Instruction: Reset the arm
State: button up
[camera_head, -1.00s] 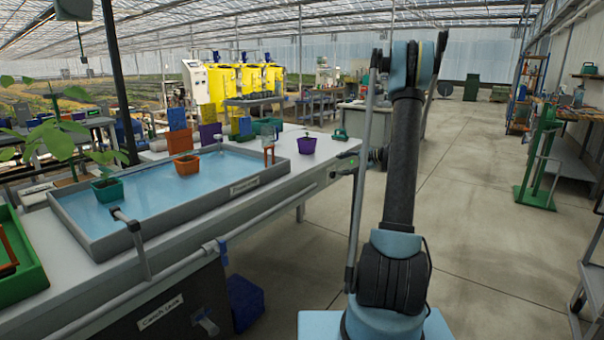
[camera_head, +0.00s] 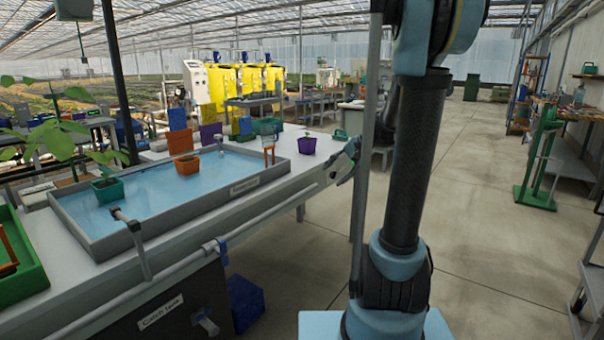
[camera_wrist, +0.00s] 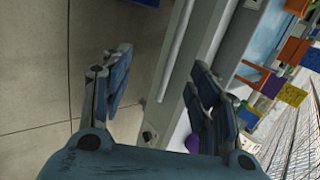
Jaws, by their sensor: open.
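My arm (camera_head: 408,160) stands upright at the right of the bench in the head view, its upper joint cut by the top edge. My gripper (camera_wrist: 160,90) shows in the wrist view with its two blue-grey fingers wide apart and nothing between them. Past the fingers are the bench side and a pale rail, seen sideways, with concrete floor to the left. In the head view, part of what looks like my gripper (camera_head: 345,161) shows near the bench's right end, partly hidden by my arm.
The bench carries a blue-bottomed tray (camera_head: 220,197) with a green pot (camera_head: 107,190) and an orange pot (camera_head: 187,167). A purple pot (camera_head: 307,146) stands near the bench's right end. Open concrete floor (camera_head: 480,200) lies to the right, with a green stand (camera_head: 540,160) beyond.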

jog(key=s+d+f+n+h, duration=0.2)
jog(key=s+f, duration=0.1)
jog(key=s, duration=0.7)
jog(key=s+d+f+n+g+h, duration=0.1)
jog(key=s+f, duration=0.3)
jog(key=s, duration=0.6)
jog(key=s+d+f+n+h, duration=0.3)
jog(key=s, duration=0.8)
jog(key=shift+d+f+n+g+h, duration=0.2)
jog(key=shift+f+n+g+h, duration=0.1)
jog(key=shift+f+h, duration=0.1)
